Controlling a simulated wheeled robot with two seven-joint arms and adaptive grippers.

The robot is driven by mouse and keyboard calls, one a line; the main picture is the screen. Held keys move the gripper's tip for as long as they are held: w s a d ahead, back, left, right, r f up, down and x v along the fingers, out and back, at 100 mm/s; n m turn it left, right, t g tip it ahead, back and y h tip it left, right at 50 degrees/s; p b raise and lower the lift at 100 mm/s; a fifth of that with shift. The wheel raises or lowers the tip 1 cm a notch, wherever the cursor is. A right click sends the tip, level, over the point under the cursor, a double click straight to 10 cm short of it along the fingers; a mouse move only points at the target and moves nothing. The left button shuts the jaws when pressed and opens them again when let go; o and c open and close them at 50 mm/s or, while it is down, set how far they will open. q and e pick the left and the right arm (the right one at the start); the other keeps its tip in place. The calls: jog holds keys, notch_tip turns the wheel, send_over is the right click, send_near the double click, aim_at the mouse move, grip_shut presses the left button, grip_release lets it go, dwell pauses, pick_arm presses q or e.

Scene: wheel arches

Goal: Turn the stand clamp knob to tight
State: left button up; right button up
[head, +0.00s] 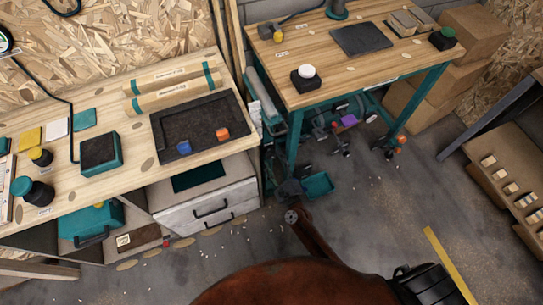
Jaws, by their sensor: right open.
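I cannot tell for certain which thing is the stand clamp knob. A round white knob (306,71) sits on a black box (306,84) at the front left of the right-hand table. A green knob (447,32) sits on a dark box at that table's right edge. My right gripper (291,187) is open and small in the picture, low beside the table's front left leg. It is apart from both knobs, and nothing shows between its fingers. My left gripper is not in view.
The right-hand table (350,80) also bears a dark mat (361,39). The left bench (150,165) holds a dark tray (201,127) with blue and orange pieces. A teal bin (318,186) is close to my right gripper. Cardboard boxes (480,35) stand at right. The floor's middle is mostly clear.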

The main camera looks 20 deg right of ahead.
jog(key=s, duration=0.9)
jog(key=shift+d, duration=0.15)
